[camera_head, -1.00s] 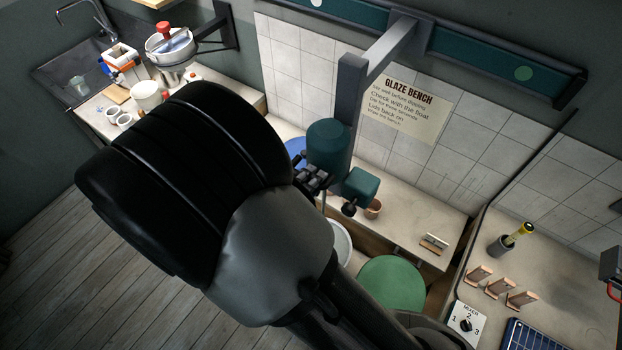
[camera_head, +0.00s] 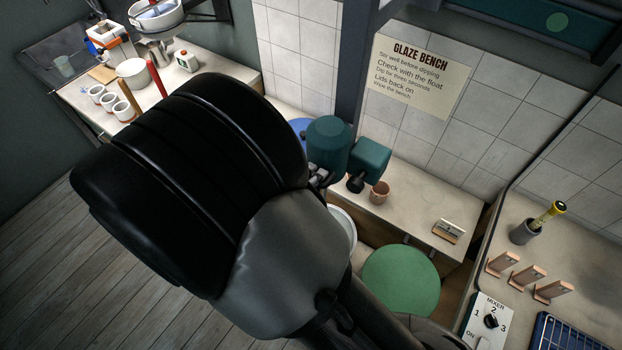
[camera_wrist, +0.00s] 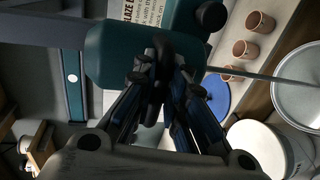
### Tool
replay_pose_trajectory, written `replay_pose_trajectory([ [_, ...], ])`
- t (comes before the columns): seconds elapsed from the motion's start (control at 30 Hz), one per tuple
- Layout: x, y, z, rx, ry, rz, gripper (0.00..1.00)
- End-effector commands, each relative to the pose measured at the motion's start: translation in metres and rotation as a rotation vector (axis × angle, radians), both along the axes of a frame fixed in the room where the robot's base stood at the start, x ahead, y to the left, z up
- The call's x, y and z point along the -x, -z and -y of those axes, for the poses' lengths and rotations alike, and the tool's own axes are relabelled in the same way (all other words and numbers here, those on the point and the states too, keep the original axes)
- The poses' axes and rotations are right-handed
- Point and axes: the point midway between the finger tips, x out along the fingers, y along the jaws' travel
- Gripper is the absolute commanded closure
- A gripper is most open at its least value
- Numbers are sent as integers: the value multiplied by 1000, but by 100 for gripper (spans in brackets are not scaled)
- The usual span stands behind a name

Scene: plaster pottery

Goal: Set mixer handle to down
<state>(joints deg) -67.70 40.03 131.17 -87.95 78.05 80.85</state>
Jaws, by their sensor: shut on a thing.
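The mixer is a teal motor housing (camera_head: 328,145) with a second teal block beside it, hung on a grey post (camera_head: 354,65) in front of the tiled wall. In the wrist view the teal housing (camera_wrist: 125,52) fills the upper middle, with a dark handle (camera_wrist: 160,50) on its near side. My gripper (camera_wrist: 166,78) is shut on that handle, its fingers converging there. In the head view my arm's bulk hides most of the grip; only the gripper's tip (camera_head: 318,178) shows against the housing. A thin mixer shaft (camera_wrist: 262,77) runs right in the wrist view.
Below the mixer stand a green round lid (camera_head: 401,280), a pale bucket (camera_head: 343,225) and a blue lid (camera_wrist: 215,98). A clay cup (camera_head: 379,193) sits on the bench nearby. A mixer dial panel (camera_head: 488,322) and wooden stands (camera_head: 527,277) are at right.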

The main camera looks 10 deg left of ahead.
Motion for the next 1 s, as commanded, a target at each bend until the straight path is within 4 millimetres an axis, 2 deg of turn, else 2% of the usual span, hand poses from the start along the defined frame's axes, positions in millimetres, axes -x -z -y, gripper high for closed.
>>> replay_pose_trajectory([
  [0.03, 1, 23, 1, 1, 2, -5, 100],
  [0.2, 1, 52, 1, 1, 3, -5, 100],
  [0.3, 1, 62, 1, 1, 3, -4, 100],
  [0.5, 1, 70, 1, 0, 2, -3, 100],
  [0.83, 1, 71, 1, 1, 2, -8, 100],
  [0.87, 1, 71, 1, 1, 2, -8, 87],
  [1.0, 1, 71, 1, 2, 2, -7, 77],
])
